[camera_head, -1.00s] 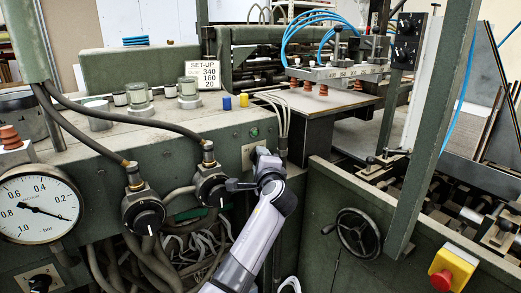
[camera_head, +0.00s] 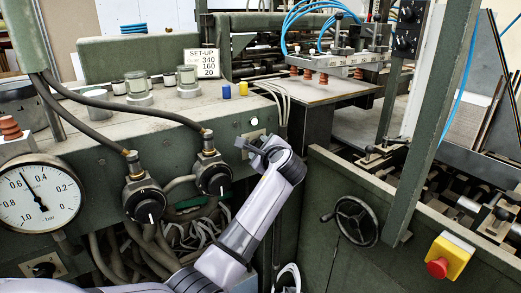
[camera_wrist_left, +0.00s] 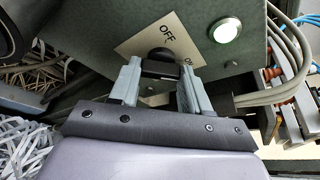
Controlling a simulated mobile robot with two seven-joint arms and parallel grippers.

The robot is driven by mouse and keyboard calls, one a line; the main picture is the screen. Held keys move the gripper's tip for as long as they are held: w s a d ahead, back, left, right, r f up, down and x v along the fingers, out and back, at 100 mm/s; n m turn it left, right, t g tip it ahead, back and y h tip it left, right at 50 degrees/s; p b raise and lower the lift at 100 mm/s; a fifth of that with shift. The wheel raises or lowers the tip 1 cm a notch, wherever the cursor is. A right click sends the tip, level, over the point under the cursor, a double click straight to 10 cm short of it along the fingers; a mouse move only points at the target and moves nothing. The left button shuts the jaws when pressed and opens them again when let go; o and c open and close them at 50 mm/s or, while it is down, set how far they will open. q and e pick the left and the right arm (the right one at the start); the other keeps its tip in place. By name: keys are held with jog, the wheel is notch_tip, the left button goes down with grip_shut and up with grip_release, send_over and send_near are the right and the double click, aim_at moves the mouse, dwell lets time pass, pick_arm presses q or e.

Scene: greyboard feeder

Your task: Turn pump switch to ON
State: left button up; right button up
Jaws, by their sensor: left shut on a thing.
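The pump switch is a black knob (camera_wrist_left: 162,54) on a pale plate (camera_wrist_left: 184,40) marked OFF at the top and, partly hidden, a second label at the right. My left gripper (camera_wrist_left: 160,72) is shut on the knob, one finger on each side. In the head view the left gripper (camera_head: 255,150) is at the switch plate (camera_head: 247,142), on the green panel's front, and hides most of the knob. A round lamp (camera_wrist_left: 226,30) beside the plate glows white-green. My right gripper is not in view.
Two black regulator knobs (camera_head: 149,206) (camera_head: 213,179) with hoses stand left of the switch. A handwheel (camera_head: 356,221) and a red-and-yellow stop button (camera_head: 438,267) are at the right. A set-up card (camera_head: 201,63) stands on the panel top. Grey cables (camera_wrist_left: 285,62) run close right of the switch.

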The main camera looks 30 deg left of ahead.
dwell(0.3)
pick_arm(q)
jog(key=o, duration=1.1)
jog(key=shift+c, duration=0.2)
jog(key=shift+d, duration=0.1)
jog(key=v, duration=0.7)
jog(key=shift+b, duration=0.3)
